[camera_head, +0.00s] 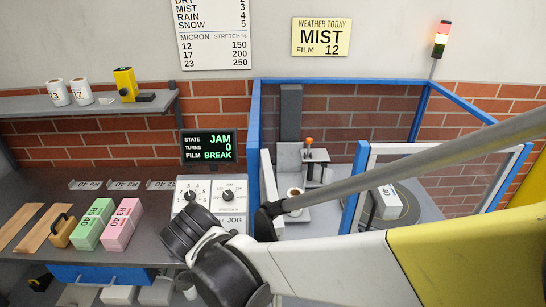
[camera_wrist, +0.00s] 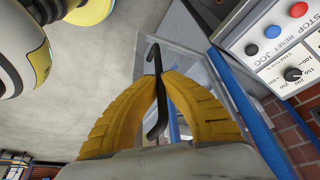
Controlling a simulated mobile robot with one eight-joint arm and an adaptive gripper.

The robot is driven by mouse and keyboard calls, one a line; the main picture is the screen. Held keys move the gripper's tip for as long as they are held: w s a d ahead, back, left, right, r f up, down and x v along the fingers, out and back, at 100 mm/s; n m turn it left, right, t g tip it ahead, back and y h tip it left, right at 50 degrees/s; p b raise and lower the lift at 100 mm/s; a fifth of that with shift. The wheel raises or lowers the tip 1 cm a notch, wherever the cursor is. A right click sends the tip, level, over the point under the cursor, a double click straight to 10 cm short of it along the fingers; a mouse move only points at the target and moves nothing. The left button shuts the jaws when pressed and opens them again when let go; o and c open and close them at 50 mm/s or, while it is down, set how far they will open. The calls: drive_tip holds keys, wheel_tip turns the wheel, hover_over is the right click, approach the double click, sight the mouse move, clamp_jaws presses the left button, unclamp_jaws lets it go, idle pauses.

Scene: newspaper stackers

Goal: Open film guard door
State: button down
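The film guard door seems to be the clear panel in a pale frame (camera_head: 447,148) at the right of the blue guard frame (camera_head: 254,130) in the head view; I cannot tell for sure how far it stands open. In the wrist view my gripper's yellow fingers (camera_wrist: 158,80) come together around a thin black bent handle (camera_wrist: 153,54), whose ends stick out above and below the fingertips. A grey-framed clear panel (camera_wrist: 238,100) lies behind it. My gripper's fingers cannot be made out in the head view, where my arm covers much of the guard's front.
A control panel (camera_head: 231,199) with knobs stands left of the guard; it also shows in the wrist view (camera_wrist: 262,38). A screen (camera_head: 209,146) reads JAM and FILM BREAK. A grey bundle (camera_head: 389,202) sits inside the guard. Green (camera_head: 94,224) and pink (camera_head: 122,223) packs lie on the bench.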

drive_tip(key=shift+a, duration=0.1)
idle(0.3)
drive_tip(key=c, duration=1.5)
unclamp_jaws()
drive_tip(key=shift+w, duration=0.1)
drive_tip(key=shift+r, duration=0.1)
drive_tip(key=v, duration=1.2)
